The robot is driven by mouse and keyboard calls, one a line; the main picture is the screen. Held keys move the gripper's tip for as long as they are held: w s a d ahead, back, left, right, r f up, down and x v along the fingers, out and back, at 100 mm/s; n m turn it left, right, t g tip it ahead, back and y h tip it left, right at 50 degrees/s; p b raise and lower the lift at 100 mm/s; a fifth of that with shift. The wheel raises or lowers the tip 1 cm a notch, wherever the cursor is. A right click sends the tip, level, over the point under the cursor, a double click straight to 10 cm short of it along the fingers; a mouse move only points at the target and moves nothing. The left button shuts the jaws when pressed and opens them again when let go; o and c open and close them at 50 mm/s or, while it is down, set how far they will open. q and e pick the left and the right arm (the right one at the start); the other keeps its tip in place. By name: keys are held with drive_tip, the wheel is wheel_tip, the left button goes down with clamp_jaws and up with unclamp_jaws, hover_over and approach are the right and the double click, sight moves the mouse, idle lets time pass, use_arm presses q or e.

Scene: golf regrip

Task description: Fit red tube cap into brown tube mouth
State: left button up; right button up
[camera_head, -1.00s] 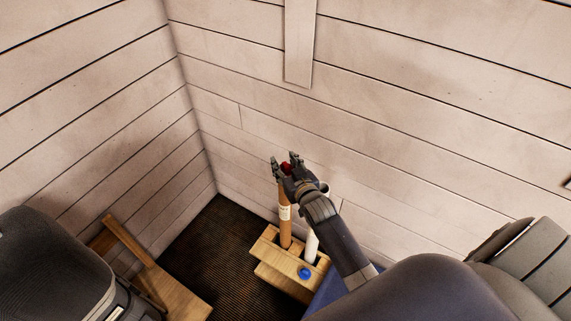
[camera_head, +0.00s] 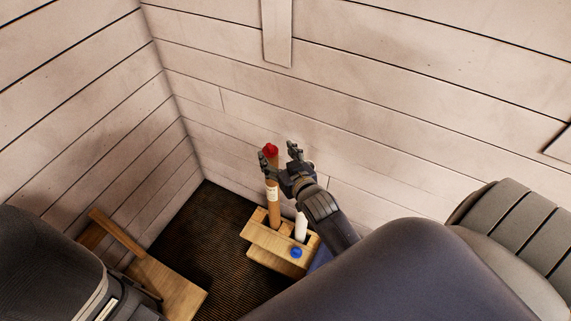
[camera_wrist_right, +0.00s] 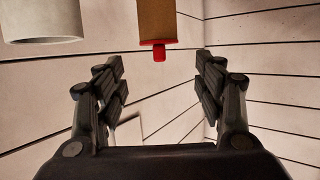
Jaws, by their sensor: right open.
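The brown tube (camera_head: 273,215) stands upright in a wooden stand. The red tube cap (camera_head: 270,150) sits at its upper end. In the right wrist view, the red cap (camera_wrist_right: 159,50) has its rim against the end of the brown tube (camera_wrist_right: 157,20), and its small knob points away from the tube. How deep it sits cannot be seen. My right gripper (camera_head: 280,156) is open beside the tube top, and its fingers (camera_wrist_right: 160,85) hold nothing in the right wrist view. My left gripper is not in view.
The wooden stand (camera_head: 257,238) also holds a white tube (camera_head: 301,228), whose open mouth (camera_wrist_right: 42,40) shows in the right wrist view. A blue cap (camera_head: 296,253) lies on the stand. Plank walls (camera_head: 420,110) close the corner behind. A wooden piece (camera_head: 170,285) stands at left.

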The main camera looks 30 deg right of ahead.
drive_tip(key=shift+v, duration=2.75)
drive_tip(key=s+a+f+n+g+y, duration=0.15)
drive_tip(key=s+f, duration=0.35)
drive_tip(key=f, duration=0.5)
drive_tip(key=s+a+f+g, duration=0.2)
drive_tip(key=s+f+g, duration=0.15)
drive_tip(key=f, duration=0.75)
drive_tip(key=s+a+f+g, duration=0.2)
drive_tip(key=s+f, duration=0.4)
drive_tip(key=f, duration=0.4)
drive_tip(key=s+f+g, duration=0.2)
drive_tip(key=s+f, duration=0.2)
drive_tip(key=s, duration=0.4)
drive_tip(key=s+f+n+g, duration=0.1)
drive_tip(key=s+f+g, duration=0.1)
drive_tip(key=s+f, duration=0.3)
drive_tip(key=s+d+f+n+g, duration=0.1)
drive_tip(key=s+f, duration=0.4)
drive_tip(key=s, duration=0.7)
drive_tip(key=shift+s+d+f+g, duration=0.1)
drive_tip(key=shift+s+g, duration=0.15)
drive_tip(key=shift+g, duration=0.55)
